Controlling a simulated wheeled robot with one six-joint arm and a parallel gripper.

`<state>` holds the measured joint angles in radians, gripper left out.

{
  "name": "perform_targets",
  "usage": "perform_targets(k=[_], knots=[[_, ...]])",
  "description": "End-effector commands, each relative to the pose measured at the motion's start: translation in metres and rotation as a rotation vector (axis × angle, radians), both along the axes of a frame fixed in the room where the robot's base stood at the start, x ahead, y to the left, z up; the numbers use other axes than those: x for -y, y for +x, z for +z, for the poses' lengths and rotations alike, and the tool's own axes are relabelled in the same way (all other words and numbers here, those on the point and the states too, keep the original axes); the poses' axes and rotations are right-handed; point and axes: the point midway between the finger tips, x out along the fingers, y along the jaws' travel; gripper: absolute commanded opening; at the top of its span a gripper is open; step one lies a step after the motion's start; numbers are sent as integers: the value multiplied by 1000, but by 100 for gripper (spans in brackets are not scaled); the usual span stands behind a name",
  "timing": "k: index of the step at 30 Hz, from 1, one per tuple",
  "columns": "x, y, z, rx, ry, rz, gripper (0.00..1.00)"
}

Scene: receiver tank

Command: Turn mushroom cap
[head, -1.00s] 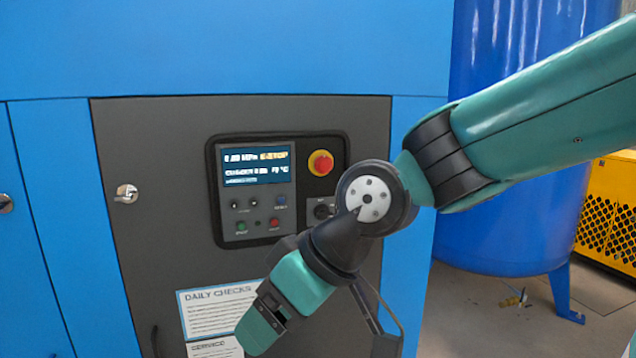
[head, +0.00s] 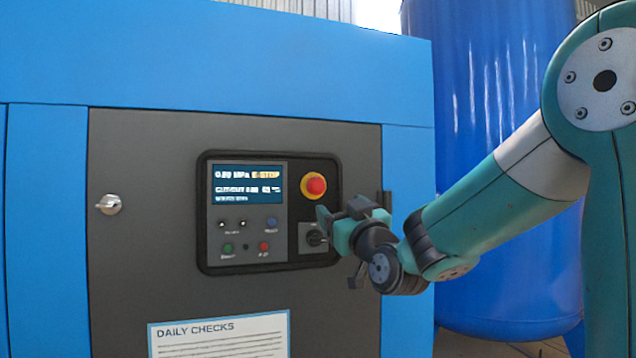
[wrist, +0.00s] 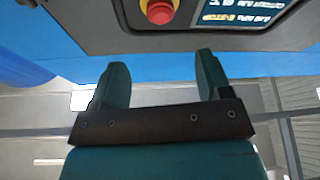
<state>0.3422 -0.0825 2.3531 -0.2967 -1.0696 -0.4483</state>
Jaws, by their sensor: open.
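The mushroom cap (head: 314,186) is a red round button on a yellow collar at the upper right of the control panel. It also shows at the top edge of the wrist view (wrist: 159,11), partly cut off, beyond and between the fingers. The cap is apart from both fingers.
The control panel (head: 204,215) has a lit display (head: 246,184) with E-STOP highlighted and several small buttons. It sits in a grey door (head: 140,280) of a blue cabinet (head: 220,60). A blue tank (head: 500,240) stands behind my arm at right.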

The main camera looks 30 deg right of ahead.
Motion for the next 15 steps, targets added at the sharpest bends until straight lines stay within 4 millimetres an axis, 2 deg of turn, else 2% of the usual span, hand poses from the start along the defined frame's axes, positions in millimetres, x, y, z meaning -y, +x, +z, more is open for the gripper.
perform_targets(k=[1,6,15], knots=[[1,13,9,-2,1,4,71],[8,48,22,-3,0,4,71],[18,98,41,-1,1,2,71]])
